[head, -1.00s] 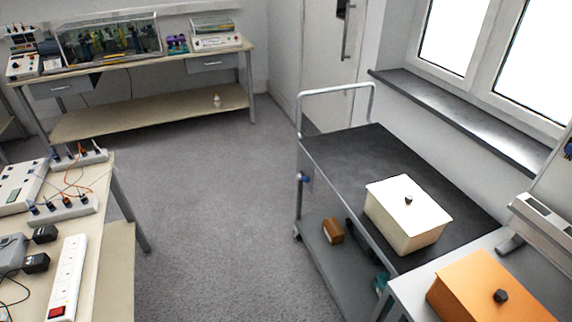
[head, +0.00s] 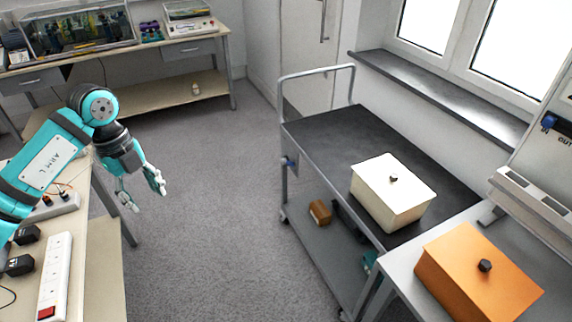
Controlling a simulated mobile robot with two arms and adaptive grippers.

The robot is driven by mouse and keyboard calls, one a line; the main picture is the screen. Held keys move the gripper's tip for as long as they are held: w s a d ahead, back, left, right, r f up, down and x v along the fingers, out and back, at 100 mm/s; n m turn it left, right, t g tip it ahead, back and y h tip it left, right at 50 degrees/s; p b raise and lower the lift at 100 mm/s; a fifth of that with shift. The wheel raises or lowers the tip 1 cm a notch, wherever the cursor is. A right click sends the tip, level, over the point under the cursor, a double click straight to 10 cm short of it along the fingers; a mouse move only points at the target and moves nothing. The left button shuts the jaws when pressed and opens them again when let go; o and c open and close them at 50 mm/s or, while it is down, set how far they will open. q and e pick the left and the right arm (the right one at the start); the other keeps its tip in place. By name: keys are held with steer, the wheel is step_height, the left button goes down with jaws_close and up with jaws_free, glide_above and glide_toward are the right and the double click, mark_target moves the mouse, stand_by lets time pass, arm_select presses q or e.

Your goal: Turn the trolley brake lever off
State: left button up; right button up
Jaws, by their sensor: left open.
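The trolley (head: 335,135) stands right of centre, with a dark top, a lower shelf and a grey push handle at its far end. A small blue lever (head: 289,162) shows on the trolley's left side, near the far corner post; it is too small to tell its exact position. My left gripper (head: 143,198) hangs over the floor at the left, open and empty, well apart from the trolley and its lever. My right gripper is not in view.
A white box (head: 391,200) with a black knob sits on the trolley top. A brown block (head: 320,212) lies on the lower shelf. An orange box (head: 470,275) stands on the table at the lower right. A power strip (head: 56,275) lies on the left bench. The floor between is clear.

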arm_select(q)
steer(key=shift+s+a+r+y, duration=0.1)
steer(key=shift+a+r+y, duration=0.4)
steer(key=shift+a+r, duration=0.35)
steer(key=shift+f+n, duration=0.1)
steer(key=shift+n, duration=0.2)
